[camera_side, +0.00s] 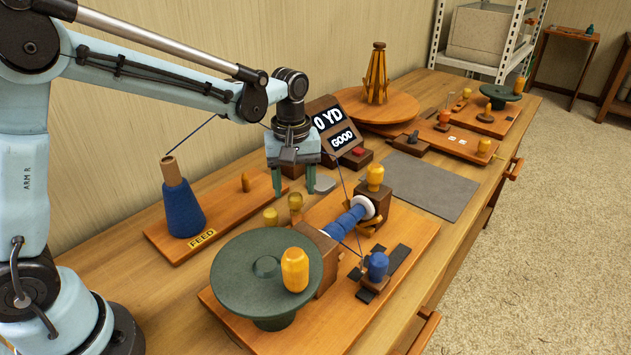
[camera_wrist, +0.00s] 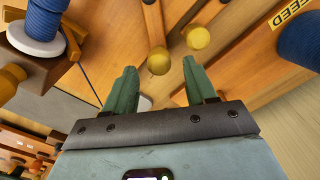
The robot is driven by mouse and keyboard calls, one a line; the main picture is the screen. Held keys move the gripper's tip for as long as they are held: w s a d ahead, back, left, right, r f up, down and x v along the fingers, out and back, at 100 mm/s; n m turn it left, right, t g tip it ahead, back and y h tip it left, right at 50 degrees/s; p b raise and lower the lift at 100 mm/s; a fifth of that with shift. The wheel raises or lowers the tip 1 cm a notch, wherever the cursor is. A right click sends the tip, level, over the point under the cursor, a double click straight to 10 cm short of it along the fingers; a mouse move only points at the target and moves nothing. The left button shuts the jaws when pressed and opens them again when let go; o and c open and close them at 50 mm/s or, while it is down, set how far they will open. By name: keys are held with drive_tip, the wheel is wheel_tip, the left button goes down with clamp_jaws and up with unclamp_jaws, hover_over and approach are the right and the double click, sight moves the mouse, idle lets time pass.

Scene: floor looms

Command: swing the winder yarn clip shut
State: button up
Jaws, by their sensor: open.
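The winder has a dark green wheel (camera_side: 255,270) with a yellow knob, and a blue yarn spool (camera_side: 345,222) between white flanges. Beside it, two yellow-knobbed pieces (camera_side: 270,217) stand on the near side of the feed board. In the wrist view they are two wooden arms with yellow ends (camera_wrist: 158,61), spread apart in a V; they look like the yarn clip, but I cannot be sure. My gripper (camera_side: 294,188) is open and empty, pointing down above and behind them. In the wrist view, its green fingertips (camera_wrist: 160,70) lie apart with the yellow ends just beyond them.
A blue yarn cone (camera_side: 183,208) stands on the FEED board at left. A tilted display (camera_side: 333,125) reading GOOD is behind my gripper. A grey mat (camera_side: 430,184) lies clear to the right.

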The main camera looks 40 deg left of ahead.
wheel_tip(320, 180, up, 9)
drive_tip(key=shift+f, duration=0.2)
idle(0.3)
drive_tip(key=m+t, duration=0.3)
drive_tip(key=m, duration=0.2)
approach(292, 195)
drive_tip(key=s+a+r, duration=0.1)
drive_tip(key=s+r, duration=0.2)
drive_tip(key=s, duration=0.1)
drive_tip(key=s+a+f+m+t, duration=0.1)
drive_tip(key=s+f+m+t, duration=0.3)
drive_tip(key=s+m, duration=0.1)
drive_tip(key=shift+s+a, duration=0.15)
drive_tip(key=shift+s, duration=0.6)
